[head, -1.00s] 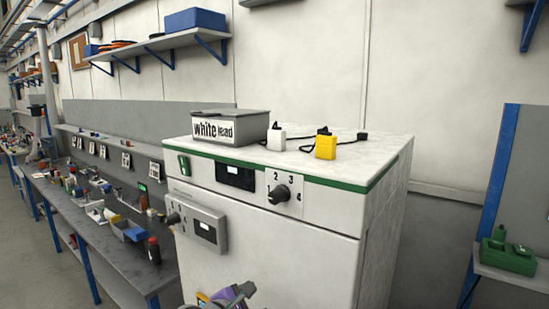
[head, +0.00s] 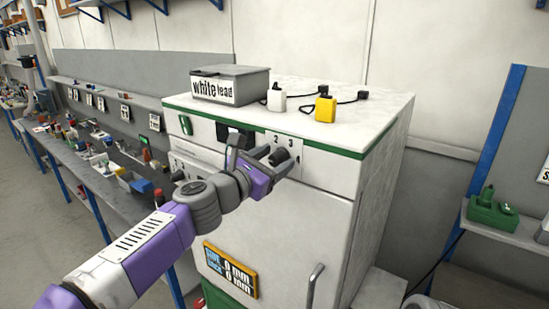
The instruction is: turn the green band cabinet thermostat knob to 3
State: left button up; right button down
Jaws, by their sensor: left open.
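The white cabinet with the green band (head: 336,151) stands in the middle of the head view. Its dark thermostat knob (head: 279,156) sits on a white dial plate (head: 311,157) just below the band, with 2 and 3 readable along the top and a partly covered 4 at the right. My left gripper (head: 274,162) is open in front of the knob, its fingers pointing at it. I cannot tell whether the fingers touch the knob. The gripper hides the plate's lower left part, and the knob's pointer direction is not clear. My right gripper is out of view.
A grey box labelled white lead (head: 229,85), a white plug (head: 276,99) and a yellow plug (head: 325,108) stand on the cabinet top. A second knob (head: 178,176) is at the left. A door handle (head: 314,286) sticks out below. A cluttered workbench (head: 92,180) runs along the left.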

pick_arm(q)
jog(key=shift+w+d, duration=0.2)
jog(key=shift+w, duration=0.05)
jog(key=c, duration=1)
